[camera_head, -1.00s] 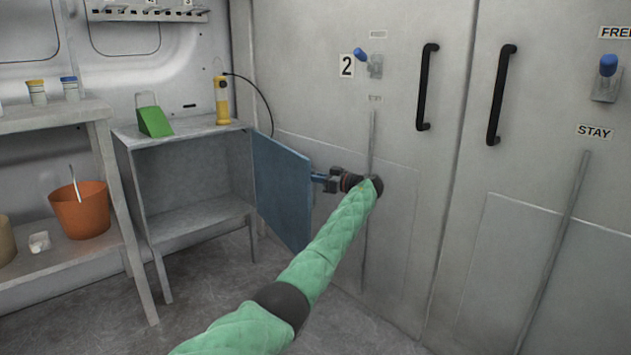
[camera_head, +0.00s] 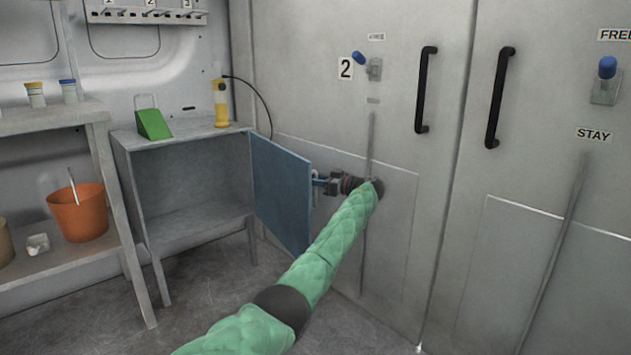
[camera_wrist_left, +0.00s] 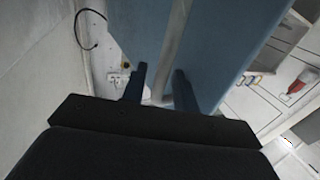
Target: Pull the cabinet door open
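The blue cabinet door (camera_head: 281,194) stands swung out from the low grey cabinet (camera_head: 196,180), whose front is open with a bare shelf inside. The door also fills the upper middle of the left wrist view (camera_wrist_left: 225,45). A pale bar-like handle (camera_wrist_left: 172,50) runs down the door's face there. My left gripper (camera_head: 320,181) is at the door's outer face, near its free edge. In the left wrist view its two dark fingers (camera_wrist_left: 160,82) stand apart, one on each side of the pale bar, with gaps visible. My right gripper is not in view.
A green wedge-shaped item (camera_head: 153,123) and a yellow lamp-like item (camera_head: 221,103) stand on the cabinet. A shelf with an orange bucket (camera_head: 79,212) is at left. The large grey wall doors (camera_head: 400,220) stand close beside my gripper. Floor before the cabinet is clear.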

